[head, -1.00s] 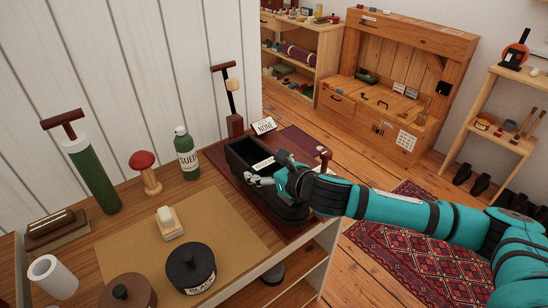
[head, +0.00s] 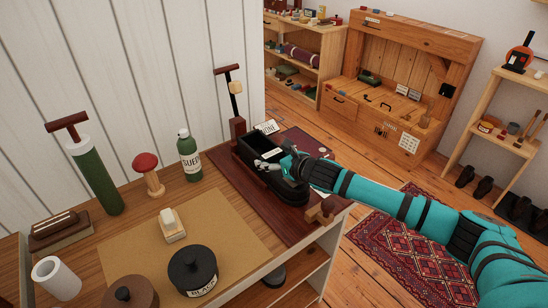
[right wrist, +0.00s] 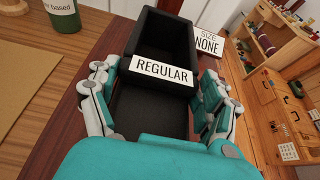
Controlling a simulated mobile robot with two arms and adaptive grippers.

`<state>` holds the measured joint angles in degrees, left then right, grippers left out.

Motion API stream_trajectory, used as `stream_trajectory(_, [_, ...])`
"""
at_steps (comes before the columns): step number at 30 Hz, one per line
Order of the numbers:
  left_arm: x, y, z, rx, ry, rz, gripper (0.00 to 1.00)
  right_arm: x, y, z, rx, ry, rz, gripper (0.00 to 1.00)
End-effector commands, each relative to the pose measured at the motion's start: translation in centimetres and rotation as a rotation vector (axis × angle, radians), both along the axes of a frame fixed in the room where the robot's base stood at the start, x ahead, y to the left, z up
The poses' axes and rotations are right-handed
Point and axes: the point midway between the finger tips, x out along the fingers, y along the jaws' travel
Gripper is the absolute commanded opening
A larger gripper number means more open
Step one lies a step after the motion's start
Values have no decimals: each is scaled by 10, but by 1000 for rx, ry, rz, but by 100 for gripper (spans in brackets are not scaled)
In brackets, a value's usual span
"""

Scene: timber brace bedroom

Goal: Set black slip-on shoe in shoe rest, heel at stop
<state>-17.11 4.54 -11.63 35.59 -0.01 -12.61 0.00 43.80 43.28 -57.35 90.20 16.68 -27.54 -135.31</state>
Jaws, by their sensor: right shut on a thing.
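The black slip-on shoe (head: 250,150) looks like a long, boxy black form with an open top, set over a dark red-brown board (head: 232,194) at the table's right edge. I cannot tell whether it touches the board. In the right wrist view the shoe (right wrist: 162,112) lies between my right gripper's fingers (right wrist: 160,95), with a white "REGULAR" label across it. My right gripper (head: 277,165) is shut on the shoe from its right side. A small wooden block (head: 320,211) stands at the board's near right end, apart from the gripper. My left gripper is out of view.
Floor with a patterned rug (head: 390,250) lies right of the table.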

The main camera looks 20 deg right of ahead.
Motion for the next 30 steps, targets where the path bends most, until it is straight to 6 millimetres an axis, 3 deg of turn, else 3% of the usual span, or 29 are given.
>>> stream_trajectory(7, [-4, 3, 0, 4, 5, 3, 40, 0, 0, -1, 1, -4, 0, 29])
stream_trajectory(8, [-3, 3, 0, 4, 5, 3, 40, 0, 0, -2, 0, 0, 0, 84])
stream_trajectory(12, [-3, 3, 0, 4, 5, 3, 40, 0, 0, -2, 0, 0, 0, 100])
stream_trajectory(22, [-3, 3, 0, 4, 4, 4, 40, -1, 0, 2, 0, 0, 1, 100])
stream_trajectory(30, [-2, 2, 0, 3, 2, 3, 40, -42, -15, 19, -4, -1, 2, 100])
